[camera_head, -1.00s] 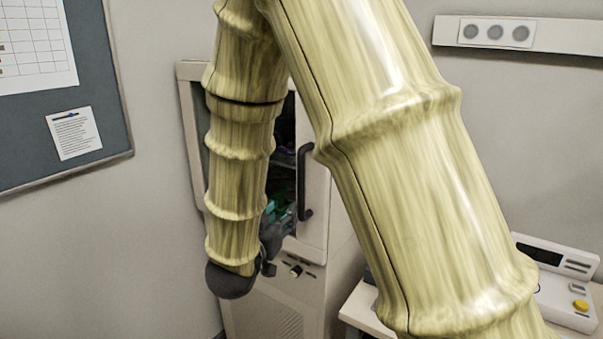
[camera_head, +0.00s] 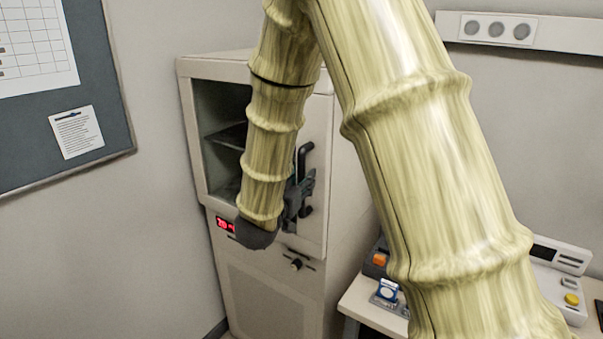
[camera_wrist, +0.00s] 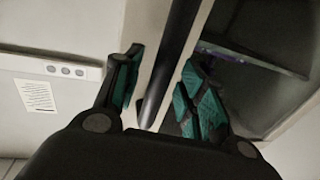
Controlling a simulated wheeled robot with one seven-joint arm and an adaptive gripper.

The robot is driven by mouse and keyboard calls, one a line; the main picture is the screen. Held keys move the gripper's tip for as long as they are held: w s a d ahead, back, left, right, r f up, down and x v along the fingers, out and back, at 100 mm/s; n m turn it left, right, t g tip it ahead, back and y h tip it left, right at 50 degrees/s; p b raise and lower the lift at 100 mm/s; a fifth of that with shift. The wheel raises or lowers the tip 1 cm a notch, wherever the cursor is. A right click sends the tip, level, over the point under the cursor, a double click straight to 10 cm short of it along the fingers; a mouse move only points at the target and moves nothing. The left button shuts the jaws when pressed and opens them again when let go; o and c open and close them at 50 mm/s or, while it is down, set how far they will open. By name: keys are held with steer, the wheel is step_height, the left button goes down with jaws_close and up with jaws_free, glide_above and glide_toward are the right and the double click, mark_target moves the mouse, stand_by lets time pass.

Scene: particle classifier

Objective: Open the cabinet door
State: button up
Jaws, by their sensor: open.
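The cabinet (camera_head: 340,130) is a tall beige unit with a dark glass window in its door (camera_head: 318,225). The door looks shut. A dark vertical bar handle (camera_head: 306,150) is on the right side of the door. My gripper (camera_head: 303,192) is at the lower part of the handle, partly hidden by my arm. In the wrist view my gripper (camera_wrist: 158,85) is open, with teal-padded fingers on either side of the dark handle (camera_wrist: 170,60). I cannot tell whether either finger touches it.
A red display (camera_head: 225,224) and a small knob (camera_head: 296,264) are below the door. A side table (camera_head: 362,305) with devices stands to the right of the cabinet. A notice board (camera_head: 100,100) hangs on the left wall.

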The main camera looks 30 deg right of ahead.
steer(key=shift+w+d, duration=0.35)
steer(key=shift+d, duration=0.15)
steer(key=shift+c, duration=0.5)
jaws_close()
steer(key=shift+a, duration=0.1)
